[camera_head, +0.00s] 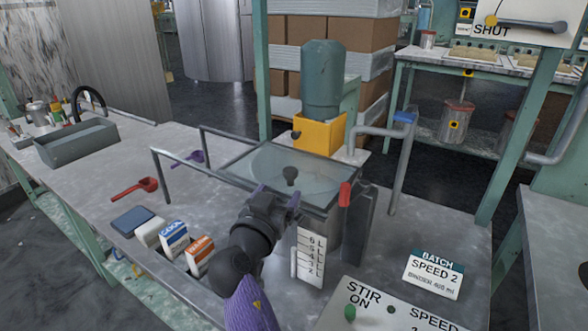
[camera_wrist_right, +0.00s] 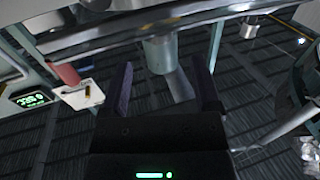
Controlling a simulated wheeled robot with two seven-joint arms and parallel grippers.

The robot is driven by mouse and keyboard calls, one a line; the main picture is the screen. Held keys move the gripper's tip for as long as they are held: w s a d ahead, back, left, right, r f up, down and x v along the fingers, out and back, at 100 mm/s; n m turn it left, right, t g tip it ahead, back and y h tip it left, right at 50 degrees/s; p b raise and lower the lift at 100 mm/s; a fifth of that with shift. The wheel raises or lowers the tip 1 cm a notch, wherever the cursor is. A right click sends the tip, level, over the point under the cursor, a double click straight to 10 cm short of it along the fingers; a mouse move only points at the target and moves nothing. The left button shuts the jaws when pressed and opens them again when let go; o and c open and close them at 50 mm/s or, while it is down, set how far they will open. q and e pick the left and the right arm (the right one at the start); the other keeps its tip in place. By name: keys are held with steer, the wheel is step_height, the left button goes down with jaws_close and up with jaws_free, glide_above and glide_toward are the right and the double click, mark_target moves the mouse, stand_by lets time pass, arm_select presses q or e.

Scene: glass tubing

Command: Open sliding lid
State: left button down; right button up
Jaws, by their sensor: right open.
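The sliding lid (camera_head: 262,163) is a clear glass pane in a dark frame. It lies over the mixing vessel (camera_head: 325,230) and covers its top. My left gripper is not in view.
Grey rails (camera_head: 200,172) run out to the left of the lid. A red-topped handle (camera_head: 345,195) stands at the vessel's right. A yellow motor mount (camera_head: 320,132) is behind. Small cartons (camera_head: 174,238) and a red scoop (camera_head: 135,188) lie at left. A control panel (camera_head: 385,308) is in front.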

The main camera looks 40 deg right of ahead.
mark_target(288, 178)
steer(key=b+x, duration=0.1)
steer(key=x, duration=0.7)
jaws_close()
stand_by(1.1)
